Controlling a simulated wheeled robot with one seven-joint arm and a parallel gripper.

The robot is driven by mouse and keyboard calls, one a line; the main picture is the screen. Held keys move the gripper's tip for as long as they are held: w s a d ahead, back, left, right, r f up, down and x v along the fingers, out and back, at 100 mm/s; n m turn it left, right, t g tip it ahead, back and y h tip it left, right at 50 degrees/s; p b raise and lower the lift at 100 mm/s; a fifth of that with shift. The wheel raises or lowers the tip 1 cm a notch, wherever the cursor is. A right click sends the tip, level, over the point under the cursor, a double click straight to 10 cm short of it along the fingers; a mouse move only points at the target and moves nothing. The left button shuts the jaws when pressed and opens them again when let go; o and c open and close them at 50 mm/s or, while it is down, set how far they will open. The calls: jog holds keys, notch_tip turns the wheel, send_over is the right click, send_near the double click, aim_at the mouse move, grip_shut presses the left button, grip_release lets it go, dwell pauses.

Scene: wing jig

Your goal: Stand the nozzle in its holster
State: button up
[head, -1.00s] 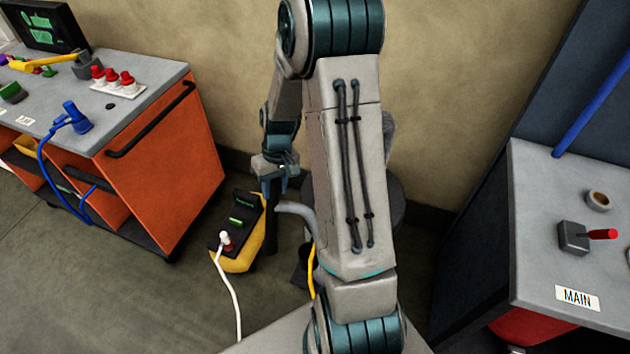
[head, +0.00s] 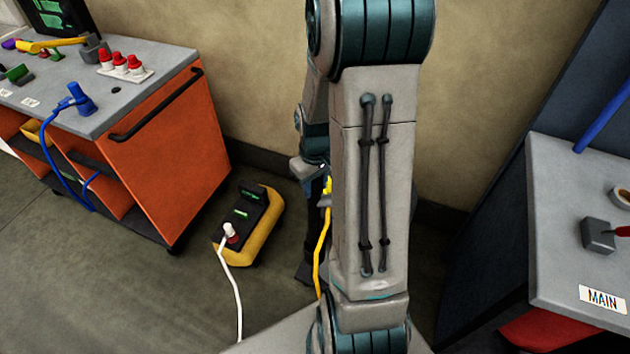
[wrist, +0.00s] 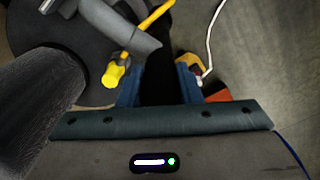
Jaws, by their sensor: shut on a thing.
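My gripper (wrist: 161,84) is shut on the nozzle (wrist: 158,62), a long black piece between its two blue fingers in the wrist view. A grey bent tube (wrist: 120,30) crosses close to it at the upper left. In the head view my gripper (head: 314,172) is partly hidden behind my arm, and the dark nozzle (head: 316,220) hangs down from it. A dark piece (head: 304,273) at floor level below it may be the holster; my arm hides part of this area, and I cannot tell whether the nozzle touches it.
A yellow plug (wrist: 115,73) and yellow cord (head: 320,250) are close beside the nozzle. A yellow and black box (head: 250,225) with a white cord stands left on the floor. An orange cart (head: 165,160) is farther left; a grey bench (head: 560,250) is right.

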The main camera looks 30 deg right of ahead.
aim_at(316, 202)
jog(key=shift+f, duration=0.25)
dwell(0.3)
jog(key=shift+f+b, duration=0.4)
jog(key=shift+f, duration=0.05)
jog(key=shift+f+b, duration=0.45)
jog(key=shift+f, duration=0.05)
dwell(0.4)
jog(key=shift+f+b, duration=1.85)
jog(key=shift+f, duration=0.6)
